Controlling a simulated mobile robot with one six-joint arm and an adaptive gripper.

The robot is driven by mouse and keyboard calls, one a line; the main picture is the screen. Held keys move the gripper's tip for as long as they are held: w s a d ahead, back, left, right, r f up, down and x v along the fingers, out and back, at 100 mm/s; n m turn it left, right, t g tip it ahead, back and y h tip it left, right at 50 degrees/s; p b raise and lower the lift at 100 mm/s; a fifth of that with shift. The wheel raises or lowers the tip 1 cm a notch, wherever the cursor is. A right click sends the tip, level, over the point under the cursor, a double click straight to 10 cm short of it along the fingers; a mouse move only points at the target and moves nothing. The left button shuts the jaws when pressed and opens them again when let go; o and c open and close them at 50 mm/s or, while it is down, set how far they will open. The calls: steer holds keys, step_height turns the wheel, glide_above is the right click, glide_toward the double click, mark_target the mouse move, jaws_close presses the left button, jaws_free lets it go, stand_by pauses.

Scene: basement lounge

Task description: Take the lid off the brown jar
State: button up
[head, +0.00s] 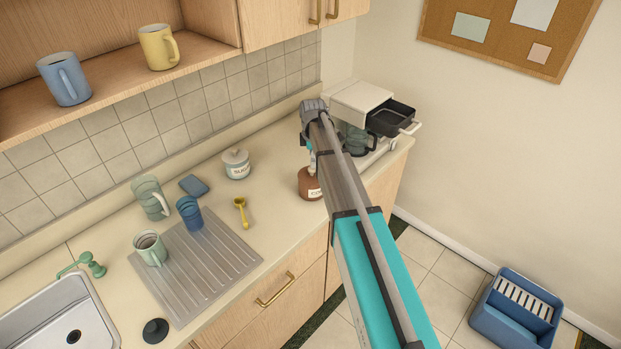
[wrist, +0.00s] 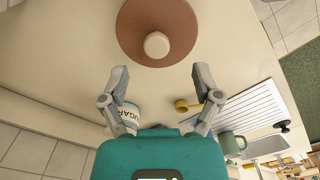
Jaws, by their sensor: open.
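The brown jar (head: 309,187) stands on the counter near its right end, partly hidden behind my arm in the head view. In the wrist view, its round brown lid (wrist: 132,28) shows from above at the top of the picture, with a cream knob (wrist: 156,45) in the middle. The lid appears to sit on the jar. My gripper (wrist: 161,78) is open and empty, its two fingers spread apart. The knob lies beyond the fingertips in the picture, between their lines, and nothing touches it. My arm mostly hides the gripper in the head view.
A ribbed drainboard (head: 215,252) holds cups farther left. A coffee maker (head: 362,102) with its black basket pulled out stands behind my arm at the right.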

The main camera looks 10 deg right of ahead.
mark_target(312, 173)
steer(key=shift+f, duration=0.1)
stand_by(0.3)
steer(key=shift+w+f+b, duration=0.15)
steer(key=shift+f+b, duration=2.35)
steer(key=shift+b, duration=0.1)
jaws_close()
